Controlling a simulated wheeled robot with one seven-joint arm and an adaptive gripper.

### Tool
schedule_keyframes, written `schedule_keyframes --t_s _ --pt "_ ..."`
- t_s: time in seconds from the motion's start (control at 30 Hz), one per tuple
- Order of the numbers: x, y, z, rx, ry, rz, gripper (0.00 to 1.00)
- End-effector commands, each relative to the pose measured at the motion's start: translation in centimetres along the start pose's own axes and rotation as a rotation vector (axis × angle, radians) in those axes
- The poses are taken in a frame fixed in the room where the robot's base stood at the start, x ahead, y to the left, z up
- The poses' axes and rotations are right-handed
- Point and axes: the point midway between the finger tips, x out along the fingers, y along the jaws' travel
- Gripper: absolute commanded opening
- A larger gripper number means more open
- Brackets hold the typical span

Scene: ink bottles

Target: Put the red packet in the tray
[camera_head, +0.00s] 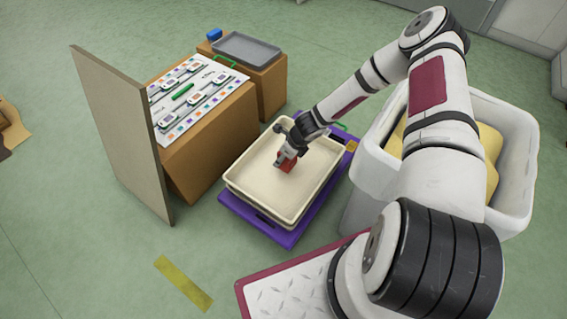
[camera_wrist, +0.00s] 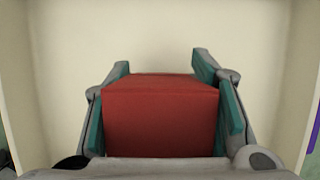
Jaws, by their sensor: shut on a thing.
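The red packet (camera_head: 286,166) is held between the fingers of my gripper (camera_head: 281,156), inside the outline of a cream tray (camera_head: 258,190). In the wrist view the packet (camera_wrist: 160,118) fills the space between the two teal-padded fingers of the gripper (camera_wrist: 160,90), with the pale tray floor (camera_wrist: 150,40) behind it. I cannot tell whether the packet touches the tray floor. A second, flat grey tray (camera_head: 247,47) lies on a cardboard box at the back. The cream tray looks otherwise empty.
The cream tray stands on a purple base (camera_head: 262,222). A brown box (camera_head: 212,140) with a printed board (camera_head: 195,93) and an upright panel (camera_head: 122,130) stand to the left. A white bin (camera_head: 372,168) with yellow contents is to the right. A blue object (camera_head: 214,34) sits beside the grey tray.

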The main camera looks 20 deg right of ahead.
Motion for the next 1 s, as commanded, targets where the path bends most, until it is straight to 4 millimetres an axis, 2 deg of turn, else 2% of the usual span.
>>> schedule_keyframes --t_s 0.1,0.2,0.53,0.57,0.63,0.67,1.0 --pt "1.9 0.0 -0.8 0.001 0.000 0.000 0.20" --pt "2.7 0.1 -1.1 0.000 0.000 0.001 0.20" --pt "2.8 0.0 -1.2 -0.001 0.000 0.000 0.20" --pt "2.8 0.0 -1.2 -0.001 0.000 0.000 0.51" --pt "2.8 0.0 -1.2 -0.001 0.000 0.000 0.67" --pt "2.7 0.0 -1.2 -0.001 0.000 0.000 0.69" --pt "2.6 0.0 -1.1 0.000 0.000 0.000 0.69"
